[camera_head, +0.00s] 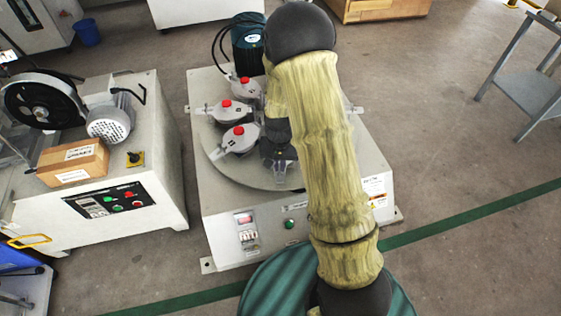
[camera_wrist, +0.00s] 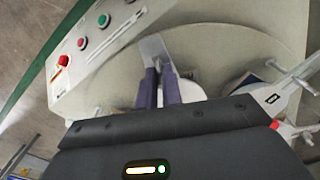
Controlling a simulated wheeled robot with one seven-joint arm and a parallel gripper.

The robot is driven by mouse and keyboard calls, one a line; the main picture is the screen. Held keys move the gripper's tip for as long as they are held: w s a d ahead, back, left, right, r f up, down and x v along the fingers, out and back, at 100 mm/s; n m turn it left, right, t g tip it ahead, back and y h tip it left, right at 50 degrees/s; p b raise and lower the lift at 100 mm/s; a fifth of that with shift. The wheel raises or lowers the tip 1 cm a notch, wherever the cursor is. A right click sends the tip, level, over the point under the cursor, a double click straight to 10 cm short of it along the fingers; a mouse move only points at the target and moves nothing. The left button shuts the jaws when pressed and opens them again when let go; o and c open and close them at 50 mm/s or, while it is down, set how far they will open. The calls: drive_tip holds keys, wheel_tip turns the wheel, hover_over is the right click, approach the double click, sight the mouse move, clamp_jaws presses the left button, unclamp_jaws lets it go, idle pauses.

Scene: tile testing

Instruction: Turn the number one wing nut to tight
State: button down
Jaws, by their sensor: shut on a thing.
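My gripper (camera_head: 279,160) is over the front right of the round turntable (camera_head: 228,170), partly hidden by my arm. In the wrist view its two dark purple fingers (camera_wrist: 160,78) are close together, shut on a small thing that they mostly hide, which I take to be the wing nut. A grey metal plate (camera_wrist: 154,47) stands just beyond the fingertips, and a white round jar (camera_wrist: 190,91) shows beside them. Three other clamped jars with red knobs are in the head view: rear (camera_head: 244,81), middle (camera_head: 226,103) and front (camera_head: 239,130). No number one is readable.
The turntable sits on a white machine (camera_head: 225,222) with buttons on its front. A blue-green motor (camera_head: 249,38) stands behind. Another machine (camera_head: 165,180) with a cardboard box (camera_head: 72,162) is at left. A grey metal table (camera_head: 527,85) stands at right; floor between is clear.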

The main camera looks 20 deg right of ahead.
drive_tip(key=m+p, duration=0.1)
drive_tip(key=p, duration=0.1)
drive_tip(key=m+p, duration=0.3)
drive_tip(key=m, duration=0.1)
drive_tip(key=shift+a+r+p, duration=0.1)
drive_tip(key=shift+r+p, duration=0.15)
drive_tip(key=shift+p, duration=0.15)
drive_tip(key=m+p, duration=0.8)
drive_tip(key=m, duration=0.1)
drive_tip(key=shift+w+a+f+m+p, duration=0.1)
drive_tip(key=shift+w+a+m+p, duration=0.05)
drive_tip(key=shift+w+m+p, duration=0.2)
drive_tip(key=shift+f+m+p, duration=0.15)
drive_tip(key=shift+m+p, duration=0.6)
drive_tip(key=shift+m, duration=0.3)
drive_tip(key=c, duration=1.6)
unclamp_jaws()
drive_tip(key=shift+o, duration=0.2)
